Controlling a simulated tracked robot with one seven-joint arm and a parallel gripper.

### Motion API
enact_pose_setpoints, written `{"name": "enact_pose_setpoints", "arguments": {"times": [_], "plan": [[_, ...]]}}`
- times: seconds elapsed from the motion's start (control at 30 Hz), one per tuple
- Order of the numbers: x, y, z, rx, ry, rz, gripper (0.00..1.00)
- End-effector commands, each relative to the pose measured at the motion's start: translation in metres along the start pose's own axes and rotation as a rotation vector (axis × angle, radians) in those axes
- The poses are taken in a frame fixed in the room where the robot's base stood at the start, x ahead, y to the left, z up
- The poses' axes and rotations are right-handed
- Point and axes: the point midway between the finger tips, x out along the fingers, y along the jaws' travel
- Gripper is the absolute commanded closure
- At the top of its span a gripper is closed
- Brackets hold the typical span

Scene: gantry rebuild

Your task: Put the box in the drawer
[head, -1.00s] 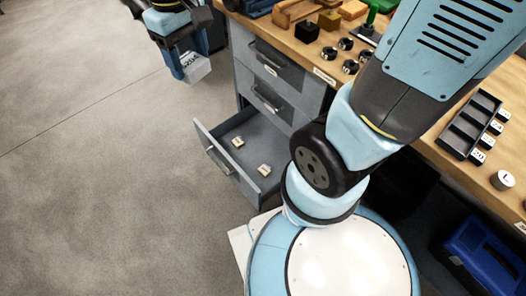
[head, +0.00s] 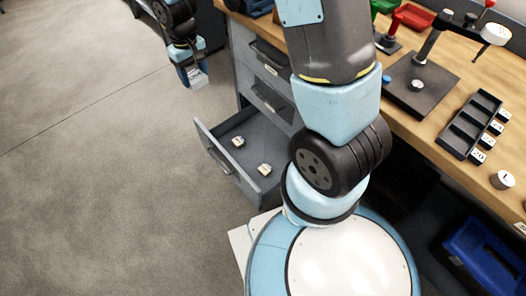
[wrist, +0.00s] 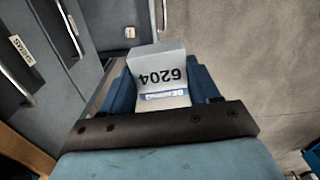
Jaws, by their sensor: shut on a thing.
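My gripper (head: 193,73) is shut on a small white and grey box (head: 198,80), held in the air to the upper left of the drawer, over the floor side. In the wrist view the box (wrist: 161,75) sits between the blue fingers, its printed "6204" upside down. The open drawer (head: 221,172) is the lowest of the bench's drawers. It is pulled out and holds two small pale boxes, with bare room around them. The box is apart from the drawer.
Two shut drawers (head: 270,100) are above the open one. The wooden bench top (head: 425,125) carries a black tray (head: 463,135), a stand and several parts. A blue bin (head: 487,258) is under the bench. The floor to the left is clear.

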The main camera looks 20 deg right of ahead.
Motion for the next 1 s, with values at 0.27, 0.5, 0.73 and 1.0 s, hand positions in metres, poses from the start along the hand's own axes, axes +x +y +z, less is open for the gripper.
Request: {"name": "enact_pose_setpoints", "arguments": {"times": [0.27,0.5,0.73,1.0], "plan": [[0.079,0.029,-0.022,0.038,-0.005,0.0,0.79],[0.148,0.054,-0.03,0.068,-0.006,-0.001,0.79],[0.216,0.076,-0.027,0.09,-0.005,-0.001,0.79],[0.298,0.099,-0.011,0.109,-0.006,-0.002,0.79]]}}
